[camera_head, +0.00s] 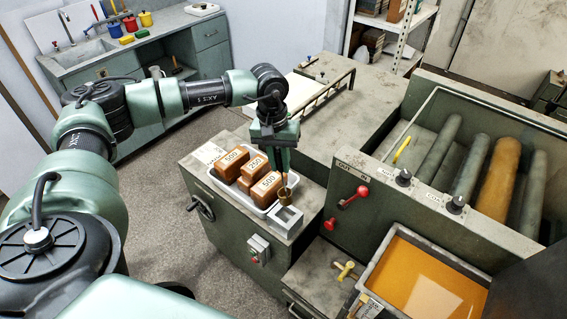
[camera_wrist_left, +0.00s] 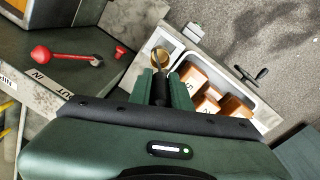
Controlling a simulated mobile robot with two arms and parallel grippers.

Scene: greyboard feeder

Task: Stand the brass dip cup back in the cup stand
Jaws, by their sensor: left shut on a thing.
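The brass dip cup (camera_head: 284,196) hangs below my left gripper (camera_head: 285,176), which is shut on its thin upright handle. The cup is just behind the pale grey cup stand (camera_head: 285,221), a small block with a square opening that shows empty. I cannot tell whether the cup touches the cabinet top. My right gripper is not in view.
A white tray (camera_head: 222,184) with several brown numbered blocks stands close to the left of the cup. A tank of amber liquid (camera_head: 425,285) is at the lower right.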

